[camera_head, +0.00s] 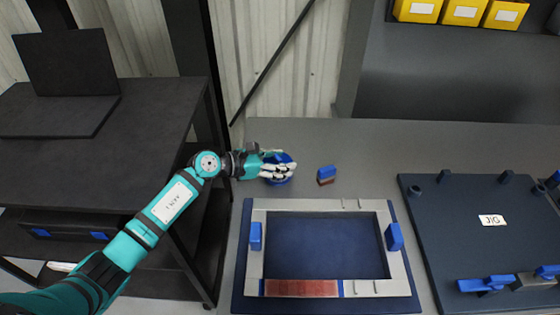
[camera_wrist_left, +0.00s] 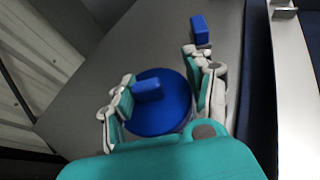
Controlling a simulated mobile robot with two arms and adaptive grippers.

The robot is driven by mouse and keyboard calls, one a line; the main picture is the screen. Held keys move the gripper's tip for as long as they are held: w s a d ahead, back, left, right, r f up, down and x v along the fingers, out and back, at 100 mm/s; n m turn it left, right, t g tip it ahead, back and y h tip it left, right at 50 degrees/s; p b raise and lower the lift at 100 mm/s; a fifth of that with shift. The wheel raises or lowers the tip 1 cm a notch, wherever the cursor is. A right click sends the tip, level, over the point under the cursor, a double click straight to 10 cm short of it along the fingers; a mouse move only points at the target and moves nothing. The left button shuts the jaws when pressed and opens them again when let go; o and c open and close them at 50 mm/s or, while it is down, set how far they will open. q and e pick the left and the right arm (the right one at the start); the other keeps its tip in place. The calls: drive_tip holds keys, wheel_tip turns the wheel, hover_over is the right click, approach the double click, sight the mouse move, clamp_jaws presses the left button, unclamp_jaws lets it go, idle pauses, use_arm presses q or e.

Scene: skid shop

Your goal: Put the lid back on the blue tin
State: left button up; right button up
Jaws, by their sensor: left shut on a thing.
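A round blue lid (camera_wrist_left: 165,118) with a block-like blue handle (camera_wrist_left: 148,90) sits between the fingers of my left gripper (camera_wrist_left: 165,95) in the left wrist view. The gripper is shut on it, one finger beside the handle and the other at the far side of the disc. In the head view my left gripper (camera_head: 278,169) covers much of this round blue thing (camera_head: 279,181), near the left end of the grey bench. I cannot tell whether the tin's body is under the lid; no separate tin shows. My right gripper is not in view.
A small blue-topped brown block (camera_head: 326,175) stands just right of the gripper. A grey frame (camera_head: 400,265) on a dark blue board lies in front, and a dark jig board (camera_head: 450,235) is at the right. Yellow bins (camera_head: 462,14) are at the back. The bench's back strip is clear.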

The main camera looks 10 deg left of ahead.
use_arm(q)
drive_tip(key=o, duration=1.3)
drive_tip(key=shift+o, duration=0.2)
drive_tip(key=o, duration=0.4)
drive_tip(key=shift+c, duration=0.2)
drive_tip(key=shift+r, duration=0.15)
drive_tip(key=shift+r+p, duration=2.9)
drive_tip(key=shift+r, duration=0.5)
